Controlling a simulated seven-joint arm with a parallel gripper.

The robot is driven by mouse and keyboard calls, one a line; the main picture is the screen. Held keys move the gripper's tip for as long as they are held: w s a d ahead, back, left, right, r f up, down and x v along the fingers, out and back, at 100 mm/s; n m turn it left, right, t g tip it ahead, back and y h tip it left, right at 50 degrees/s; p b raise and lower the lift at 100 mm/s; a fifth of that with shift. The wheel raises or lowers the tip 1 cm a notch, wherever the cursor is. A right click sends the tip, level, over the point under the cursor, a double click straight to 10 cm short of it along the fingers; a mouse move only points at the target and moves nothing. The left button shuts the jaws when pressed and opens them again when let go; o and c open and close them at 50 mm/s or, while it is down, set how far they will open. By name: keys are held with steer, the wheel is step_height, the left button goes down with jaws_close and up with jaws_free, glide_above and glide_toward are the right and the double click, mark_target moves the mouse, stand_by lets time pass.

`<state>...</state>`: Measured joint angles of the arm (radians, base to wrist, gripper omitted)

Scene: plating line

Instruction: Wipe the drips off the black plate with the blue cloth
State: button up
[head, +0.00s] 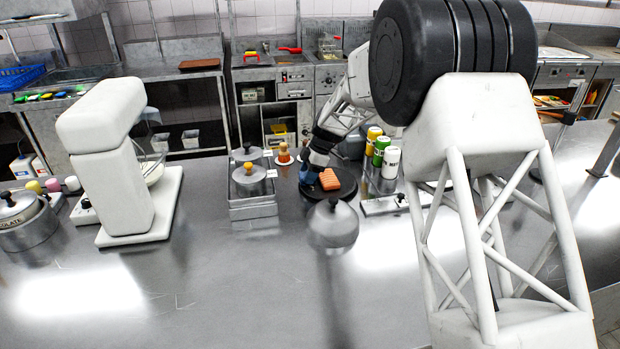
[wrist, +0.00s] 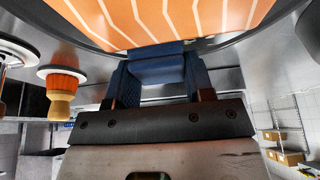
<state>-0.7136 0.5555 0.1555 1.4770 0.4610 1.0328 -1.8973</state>
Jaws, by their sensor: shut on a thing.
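The black plate (head: 349,183) lies on the steel counter near the middle of the head view. An orange, white-striped piece of food (head: 330,179) sits on it and also fills the top of the wrist view (wrist: 185,18). My gripper (head: 308,180) points down at the plate's left part, beside the food. In the wrist view its jaws (wrist: 158,85) are shut on the folded blue cloth (wrist: 157,66). The cloth is close to the plate and the food; I cannot tell if it touches. I cannot make out any drips.
A steel dome (head: 333,226) stands close in front of the plate. Lidded steel containers (head: 252,205) are to the left, and bottles (head: 391,162) stand to the right. A white mixer (head: 125,160) is further left. The front counter is clear.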

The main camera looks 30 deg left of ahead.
steer(key=shift+r, duration=4.05)
steer(key=shift+w+d+r, duration=0.25)
steer(key=shift+d, duration=0.15)
steer(key=w+d+r+m+t, duration=0.15)
steer(key=w+d+m, duration=0.3)
steer(key=d, duration=0.45)
steer(key=w+d+r+m+t+y, duration=0.1)
steer(key=w+d+r+m, duration=0.3)
steer(key=d, duration=0.5)
steer(key=w+d+r+m+t, duration=0.1)
steer(key=w+d+m+t, duration=0.1)
steer(key=w+d, duration=0.5)
steer(key=d+m+t+h, duration=0.1)
steer(key=d+m, duration=0.7)
steer(key=d, duration=1.3)
steer(key=d+f+m+t+h, duration=0.1)
steer(key=d+m, duration=0.7)
steer(key=d, duration=1.3)
steer(key=shift+w+d+f+t+h, duration=0.35)
steer(key=shift+t+h, duration=0.3)
steer(key=shift+h, duration=0.45)
